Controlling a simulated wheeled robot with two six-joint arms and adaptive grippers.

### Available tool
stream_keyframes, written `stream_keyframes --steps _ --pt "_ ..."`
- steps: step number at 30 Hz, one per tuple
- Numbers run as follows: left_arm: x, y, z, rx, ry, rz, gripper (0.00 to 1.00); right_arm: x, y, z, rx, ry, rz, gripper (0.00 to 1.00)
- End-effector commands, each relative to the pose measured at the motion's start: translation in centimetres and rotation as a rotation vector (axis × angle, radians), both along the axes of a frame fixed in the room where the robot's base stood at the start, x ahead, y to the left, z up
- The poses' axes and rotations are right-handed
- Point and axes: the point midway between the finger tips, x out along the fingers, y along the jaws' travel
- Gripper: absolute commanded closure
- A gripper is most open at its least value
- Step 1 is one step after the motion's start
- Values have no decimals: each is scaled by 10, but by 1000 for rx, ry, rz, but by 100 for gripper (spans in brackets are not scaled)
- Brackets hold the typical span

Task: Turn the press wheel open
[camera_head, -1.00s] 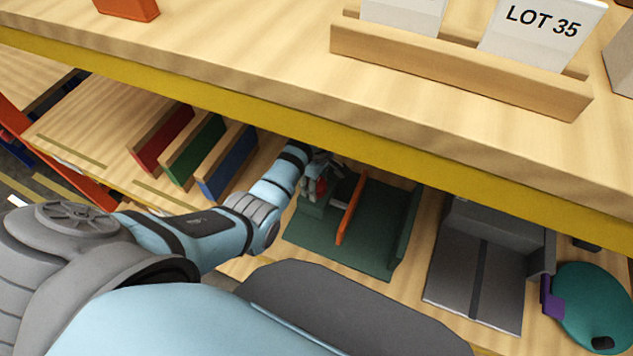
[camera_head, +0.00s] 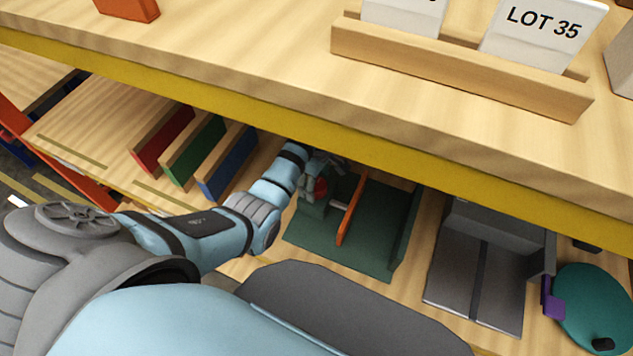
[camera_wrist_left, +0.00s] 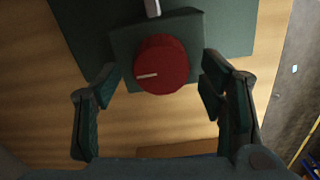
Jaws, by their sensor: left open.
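The press wheel is a red round knob (camera_wrist_left: 162,64) with a white line on its face, mounted on the side of a dark green press (camera_head: 375,245). In the left wrist view the white line lies nearly level, to the left of the knob's centre. My left gripper (camera_wrist_left: 160,80) is open, with one finger on each side of the knob and visible gaps between. In the head view the red knob (camera_head: 321,187) is partly hidden by my left gripper (camera_head: 318,175). An upright orange plate (camera_head: 350,210) stands on the press. My right gripper is not in view.
The press stands on a lower wooden shelf under a yellow-edged upper shelf (camera_head: 300,133). Red, green and blue dividers (camera_head: 228,162) stand to the left. A grey device (camera_head: 480,275) and a teal disc (camera_head: 592,305) are to the right.

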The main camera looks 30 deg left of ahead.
Motion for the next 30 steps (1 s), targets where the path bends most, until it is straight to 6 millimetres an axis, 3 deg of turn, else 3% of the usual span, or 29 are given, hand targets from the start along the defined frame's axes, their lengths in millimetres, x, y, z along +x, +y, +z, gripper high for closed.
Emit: stream_keyframes --steps 6,9,30 --pt "1 1 47 0 -4 1 36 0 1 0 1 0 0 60" --pt "1 1 60 1 -3 1 36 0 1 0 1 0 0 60" --pt "-1 3 62 1 0 6 36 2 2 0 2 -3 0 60"
